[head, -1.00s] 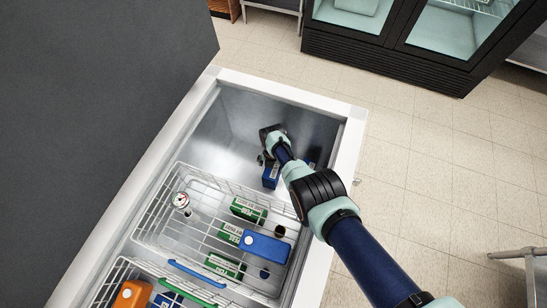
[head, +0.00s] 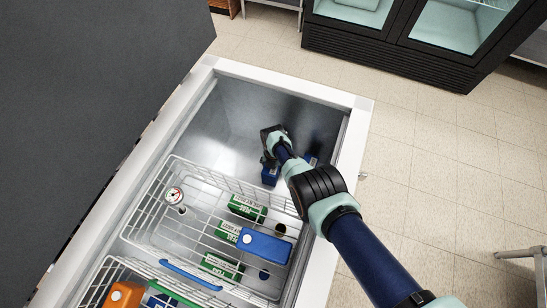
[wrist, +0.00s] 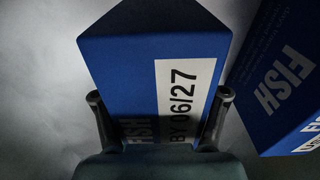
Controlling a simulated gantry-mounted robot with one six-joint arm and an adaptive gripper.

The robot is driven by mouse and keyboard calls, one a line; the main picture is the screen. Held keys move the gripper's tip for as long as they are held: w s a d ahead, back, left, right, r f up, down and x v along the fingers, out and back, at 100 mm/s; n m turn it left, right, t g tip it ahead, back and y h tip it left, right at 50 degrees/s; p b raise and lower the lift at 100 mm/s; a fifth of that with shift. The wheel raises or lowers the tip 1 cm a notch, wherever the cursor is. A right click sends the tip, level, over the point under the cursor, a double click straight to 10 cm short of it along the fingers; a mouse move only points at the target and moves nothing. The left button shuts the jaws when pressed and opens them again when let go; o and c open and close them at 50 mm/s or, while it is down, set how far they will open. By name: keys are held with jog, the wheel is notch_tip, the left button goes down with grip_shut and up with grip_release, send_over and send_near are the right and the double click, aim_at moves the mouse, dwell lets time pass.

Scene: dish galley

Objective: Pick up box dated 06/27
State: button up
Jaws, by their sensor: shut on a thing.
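A blue box (wrist: 125,75) marked FISH, with a white label reading "BY 06/27", fills the middle of the wrist view. My gripper (wrist: 160,128) is shut on it, one finger on each side. In the head view my gripper (head: 272,140) is down inside the freezer chest, and the blue box (head: 269,175) shows just below it, partly hidden by the arm. Whether the box touches the chest floor cannot be told.
Another blue FISH box (wrist: 275,85) is close on the right in the wrist view. A wire basket (head: 150,205) with green boxes (head: 248,207), a blue box (head: 265,246) and a round dial (head: 174,195) sits nearer in the chest.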

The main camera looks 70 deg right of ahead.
jog(key=shift+c, duration=0.2)
notch_tip(320, 180, up, 28)
jog(key=p, duration=2.2)
jog(key=shift+c, duration=0.2)
